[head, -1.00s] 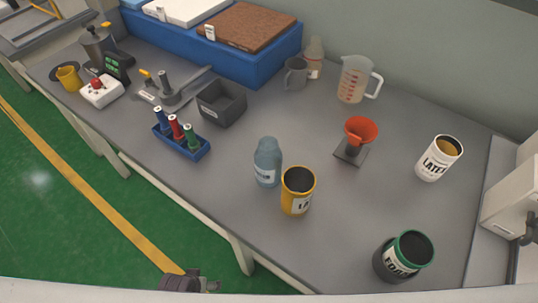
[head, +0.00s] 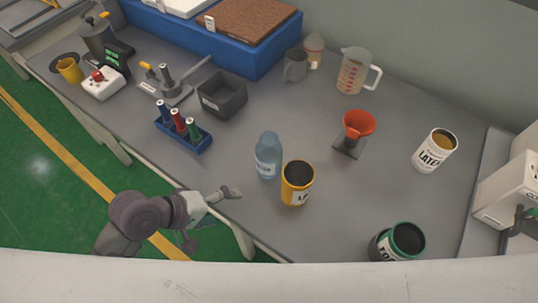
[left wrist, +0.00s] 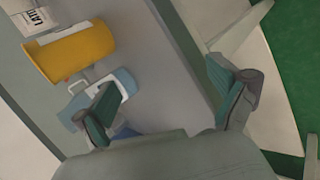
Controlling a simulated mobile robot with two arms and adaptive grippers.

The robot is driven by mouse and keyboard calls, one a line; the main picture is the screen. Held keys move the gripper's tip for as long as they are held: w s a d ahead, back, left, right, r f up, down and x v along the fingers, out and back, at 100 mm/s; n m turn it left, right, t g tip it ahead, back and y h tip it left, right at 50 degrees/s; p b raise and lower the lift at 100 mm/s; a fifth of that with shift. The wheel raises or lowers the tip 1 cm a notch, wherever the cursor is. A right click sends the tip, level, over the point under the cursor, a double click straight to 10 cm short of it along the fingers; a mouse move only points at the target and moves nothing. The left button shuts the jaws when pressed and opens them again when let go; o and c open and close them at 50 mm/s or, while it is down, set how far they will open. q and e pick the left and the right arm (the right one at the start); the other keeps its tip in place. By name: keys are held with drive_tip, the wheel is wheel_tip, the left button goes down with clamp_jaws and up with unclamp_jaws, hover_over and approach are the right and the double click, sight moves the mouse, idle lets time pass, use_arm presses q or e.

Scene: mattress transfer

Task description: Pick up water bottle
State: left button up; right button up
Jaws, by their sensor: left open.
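The water bottle (head: 267,156) is pale blue with a white label and stands upright on the grey table, just left of a yellow can (head: 297,184). My left gripper (head: 212,216) is open and empty at the table's front edge, left of the bottle and apart from it. In the left wrist view the open fingers (left wrist: 166,92) show, with the yellow can (left wrist: 72,52) at upper left. A light-blue shape there, partly hidden behind one finger, looks like the bottle (left wrist: 126,80). My right gripper is not in view.
A blue rack of coloured tubes (head: 183,134) stands left of the bottle. A red funnel on a stand (head: 357,126), a Latex can (head: 435,150) and a green-rimmed can (head: 402,241) stand to the right. A grey bin (head: 222,97) is behind. Table between gripper and bottle is clear.

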sight(266, 157)
use_arm(q)
drive_tip(key=w+r+n+h, duration=0.1)
drive_tip(key=n, duration=0.1)
drive_tip(key=w+r+n+h, duration=0.1)
drive_tip(key=n, duration=0.2)
drive_tip(key=w+r+n+h, duration=0.1)
drive_tip(key=r+n, duration=0.1)
drive_tip(key=n, duration=0.1)
drive_tip(key=shift+w+d, duration=0.25)
drive_tip(key=shift+d, duration=0.05)
drive_tip(key=w+a+r+n+h, duration=0.2)
drive_tip(key=w+r+n, duration=0.2)
drive_tip(key=n, duration=0.4)
drive_tip(key=p+x, duration=0.1)
drive_tip(key=x, duration=0.8)
drive_tip(key=shift+w+d+f+p, duration=0.1)
drive_tip(key=shift+d+p, duration=0.05)
drive_tip(key=shift+p, duration=0.25)
drive_tip(key=x, duration=0.3)
drive_tip(key=shift+w+d+f+p, duration=0.15)
drive_tip(key=shift+w+d+p, duration=0.1)
drive_tip(key=shift+p, duration=0.1)
drive_tip(key=shift+w+d+f, duration=0.15)
drive_tip(key=shift+d+f, duration=0.05)
drive_tip(key=shift+d, duration=0.15)
drive_tip(key=c, duration=1.3)
drive_tip(key=shift+c, duration=0.6)
